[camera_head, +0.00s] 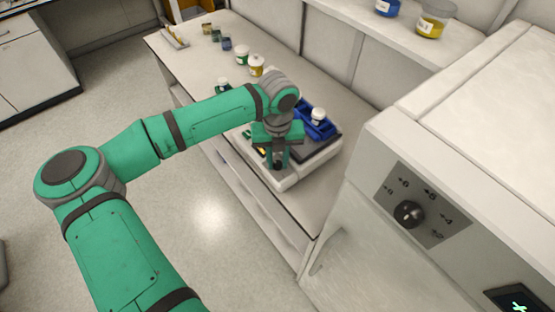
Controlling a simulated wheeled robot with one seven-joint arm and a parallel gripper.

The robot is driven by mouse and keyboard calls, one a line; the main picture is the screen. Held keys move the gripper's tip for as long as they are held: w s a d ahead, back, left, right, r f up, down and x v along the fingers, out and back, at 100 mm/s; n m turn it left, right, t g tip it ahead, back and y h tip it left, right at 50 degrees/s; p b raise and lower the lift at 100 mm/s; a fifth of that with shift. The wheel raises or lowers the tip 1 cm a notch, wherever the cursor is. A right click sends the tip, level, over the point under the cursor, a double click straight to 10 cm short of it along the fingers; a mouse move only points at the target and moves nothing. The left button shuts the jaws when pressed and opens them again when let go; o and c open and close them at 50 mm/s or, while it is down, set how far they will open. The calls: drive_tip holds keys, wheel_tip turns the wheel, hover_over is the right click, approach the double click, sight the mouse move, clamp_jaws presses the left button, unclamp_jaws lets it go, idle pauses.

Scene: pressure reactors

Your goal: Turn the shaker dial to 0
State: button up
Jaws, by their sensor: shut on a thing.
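The shaker (317,163) is a low white device with a dark top, standing on the white bench. Blue racks (318,125) sit on it, with a white-capped jar (318,115) in them. My gripper (278,164) points down at the shaker's front side and is shut on a small dark thing there, which I take to be the shaker dial. The fingers cover most of it, so its pointer and marks cannot be read.
A large white machine (455,120) at the right carries its own black knob (408,214) on a grey numbered panel. Jars (256,66) stand at the back of the bench (200,60). Bottles stand on a shelf (400,30). Open floor lies left.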

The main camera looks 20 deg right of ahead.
sight(277, 164)
drive_tip(key=o, duration=0.8)
drive_tip(key=shift+r, duration=0.15)
wheel_tip(277, 164, up, 11)
drive_tip(key=shift+f, duration=0.2)
